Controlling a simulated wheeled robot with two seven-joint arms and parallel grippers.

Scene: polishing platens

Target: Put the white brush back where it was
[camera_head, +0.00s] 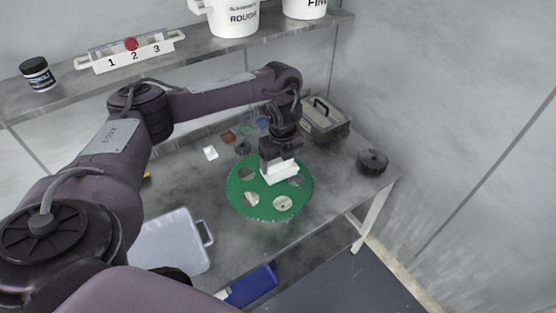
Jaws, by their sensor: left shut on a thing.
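The white brush (281,173) is a white block over the upper right part of the green disc. My left gripper (280,160) points down and is shut on the brush. From this view I cannot tell if the brush touches the disc. The green toothed disc (267,202) lies on the grey table and has several round holes with light pieces in them. My right gripper is not in view.
A dark round weight (372,162) and a grey handled box (324,121) stand at the table's right and back. A clear lidded container (172,243) sits front left. Small coloured pieces (229,136) lie behind the disc. A shelf (200,58) with a numbered rack (130,53) and white buckets (235,18) runs above.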

